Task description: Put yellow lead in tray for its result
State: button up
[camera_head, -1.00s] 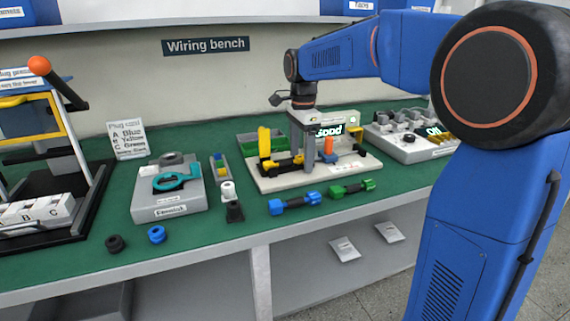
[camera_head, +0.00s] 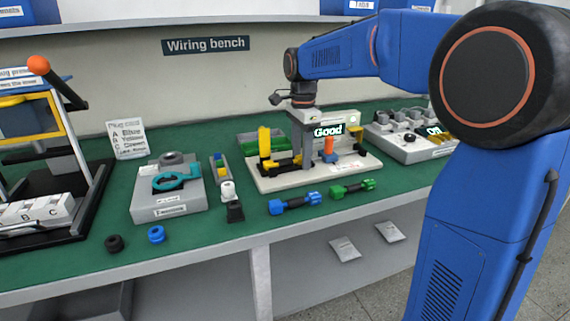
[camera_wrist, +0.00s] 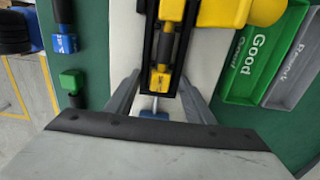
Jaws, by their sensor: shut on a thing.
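The tester (camera_head: 270,184) stands on the green bench and its display (camera_head: 328,131) reads "Good". My gripper (camera_head: 302,162) is upright over it, its fingers reaching down to the cradle. In the wrist view, the yellow lead (camera_wrist: 161,80), with yellow ends and a dark middle, lies along the black cradle (camera_wrist: 148,50) between my gripper's fingers (camera_wrist: 160,80). My gripper is shut on it; the exact contact is hard to see. The green tray marked "Good" (camera_wrist: 232,85) and the grey tray marked "Rework" (camera_wrist: 287,92) are to the right in the wrist view.
A blue lead (camera_head: 293,203) and a green lead (camera_head: 352,188) lie in front of the tester. An orange lever (camera_head: 329,148) stands on the tester beside my fingers. A grey fixture (camera_head: 170,207) is at left, a switch unit (camera_head: 405,150) at right.

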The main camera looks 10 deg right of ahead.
notch_tip(320, 180, up, 2)
jog(key=shift+w, duration=0.15)
jog(key=shift+c, duration=0.2)
jog(key=shift+r, duration=0.2)
grip_shut()
jog(key=shift+r, duration=0.45)
jog(key=shift+r, duration=0.25)
jog(key=shift+r, duration=1.55)
